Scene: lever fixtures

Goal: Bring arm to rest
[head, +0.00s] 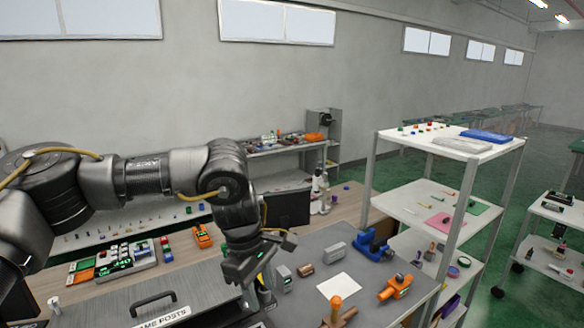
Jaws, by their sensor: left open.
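My left arm comes in from the left and reaches across the picture at mid height. Its gripper (258,272) hangs downward above the table, beside the right end of a dark panel with a handle, and is open. Nothing shows between its fingers. A fixture with an orange-topped lever (334,309) stands at the bottom edge, partly cut off. An orange fixture (395,287) and a blue fixture (372,246) sit on the grey mat (310,267). My right gripper is not in view.
A small grey block (284,278), a brown cylinder (305,269) and a white sheet (338,285) lie near the gripper. The handled panel (153,300) is below the arm. A white shelf rack (445,146) stands to the right. The air above the mat is free.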

